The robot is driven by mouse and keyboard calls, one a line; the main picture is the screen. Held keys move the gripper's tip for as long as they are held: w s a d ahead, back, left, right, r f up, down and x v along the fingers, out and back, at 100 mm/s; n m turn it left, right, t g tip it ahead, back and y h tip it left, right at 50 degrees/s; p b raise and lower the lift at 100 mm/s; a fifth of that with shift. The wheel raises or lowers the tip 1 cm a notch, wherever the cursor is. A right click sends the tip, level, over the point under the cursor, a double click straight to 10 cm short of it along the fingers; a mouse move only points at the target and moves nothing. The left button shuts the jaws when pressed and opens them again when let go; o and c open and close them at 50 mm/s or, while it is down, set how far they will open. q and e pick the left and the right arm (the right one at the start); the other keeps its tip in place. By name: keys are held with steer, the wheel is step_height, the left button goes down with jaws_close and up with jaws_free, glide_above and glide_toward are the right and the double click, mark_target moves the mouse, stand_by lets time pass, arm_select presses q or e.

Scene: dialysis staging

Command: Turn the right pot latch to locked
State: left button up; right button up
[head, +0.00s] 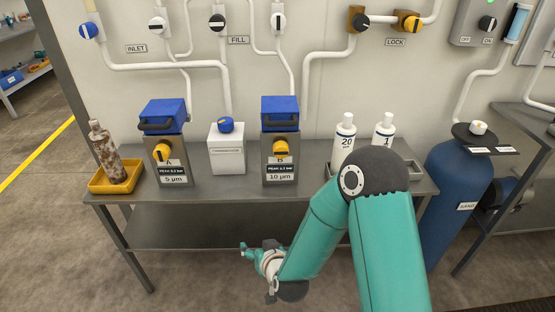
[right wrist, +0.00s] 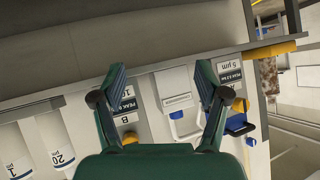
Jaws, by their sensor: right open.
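The right pot (head: 281,134), labelled B and 10 µm, stands on the bench with a blue lid and handle (head: 280,108). Its yellow latch (head: 281,147) is on the front, above the labels; its exact angle is hard to tell. In the right wrist view the latch (right wrist: 130,138) shows partly behind a finger, beside the B label. The left pot (head: 168,151), labelled A and 5 µm, has a similar yellow latch (head: 161,152). My right gripper (head: 257,272) is open and empty, in front of and below the bench top, apart from the pots. It also shows in the right wrist view (right wrist: 161,82).
A white box with a blue knob (head: 226,155) stands between the pots. A yellow tray (head: 114,182) with a stained bottle is at the left end. White bottles (head: 343,140) stand in a tray at right. A blue tank (head: 456,185) is beside the bench. Valves and pipes line the wall.

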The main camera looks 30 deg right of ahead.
steer(key=w+d+r+m+t+h, duration=0.1)
steer(key=w+d+r+t+h, duration=0.1)
steer(key=d+r+h, duration=0.3)
steer(key=m+t+h+b, duration=0.2)
steer(key=m+h, duration=0.1)
glide_toward(281, 153)
arm_select(q)
steer(key=shift+f+p, duration=0.4)
steer(key=shift+p, duration=0.7)
arm_select(e)
steer(key=shift+n+y, duration=0.3)
steer(key=x, duration=1.1)
steer(key=shift+w+d+r, duration=0.1)
steer(key=shift+w+d, duration=0.1)
steer(key=shift+d, duration=0.05)
